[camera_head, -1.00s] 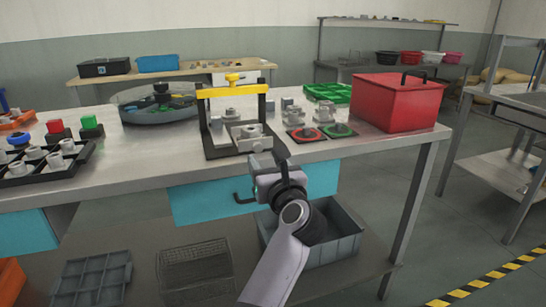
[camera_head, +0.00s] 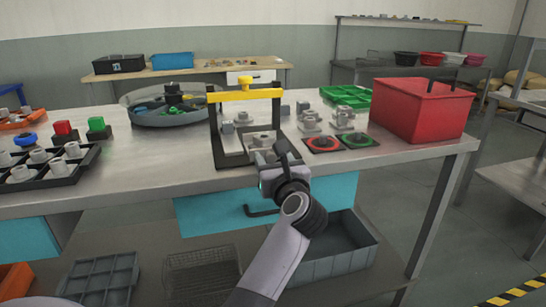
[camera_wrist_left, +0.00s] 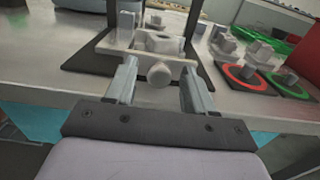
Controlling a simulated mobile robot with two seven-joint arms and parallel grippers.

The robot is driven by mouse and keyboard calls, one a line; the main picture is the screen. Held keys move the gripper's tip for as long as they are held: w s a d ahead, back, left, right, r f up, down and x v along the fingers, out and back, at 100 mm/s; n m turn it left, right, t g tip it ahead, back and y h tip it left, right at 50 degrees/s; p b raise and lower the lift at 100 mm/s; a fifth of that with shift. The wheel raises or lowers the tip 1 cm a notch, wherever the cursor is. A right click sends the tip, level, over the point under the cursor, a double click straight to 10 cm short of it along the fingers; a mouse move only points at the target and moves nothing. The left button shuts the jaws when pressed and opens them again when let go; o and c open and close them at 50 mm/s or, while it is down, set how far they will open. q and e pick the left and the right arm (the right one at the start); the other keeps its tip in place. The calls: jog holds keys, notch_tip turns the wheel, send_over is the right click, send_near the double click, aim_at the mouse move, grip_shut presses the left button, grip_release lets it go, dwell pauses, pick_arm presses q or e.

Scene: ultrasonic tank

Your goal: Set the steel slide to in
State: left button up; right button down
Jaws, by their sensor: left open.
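The steel slide (camera_head: 258,138) sits low in a black frame with a yellow crossbar (camera_head: 246,94), on the steel bench. In the left wrist view the slide (camera_wrist_left: 155,43) is a grey block with a round knob (camera_wrist_left: 159,75) on its near side. My left gripper (camera_head: 264,153) is at the frame's front edge, just in front of the slide, and partly covers it. In the left wrist view its two open fingers (camera_wrist_left: 159,73) stand on either side of the knob, with gaps visible on both sides. My right gripper is not in view.
Red and green ringed pads (camera_head: 322,144) with grey parts lie right of the frame. A red toolbox (camera_head: 420,112) stands farther right. A round grey tray (camera_head: 170,118) is behind left, and a black parts tray (camera_head: 78,172) is at left. A blue drawer (camera_head: 215,212) is below.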

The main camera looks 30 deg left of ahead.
pick_arm(q)
jog(key=shift+c, duration=0.4)
grip_shut()
jog(key=shift+x, duration=1.9)
jog(key=shift+o, duration=0.4)
grip_release()
jog(key=shift+d, duration=0.1)
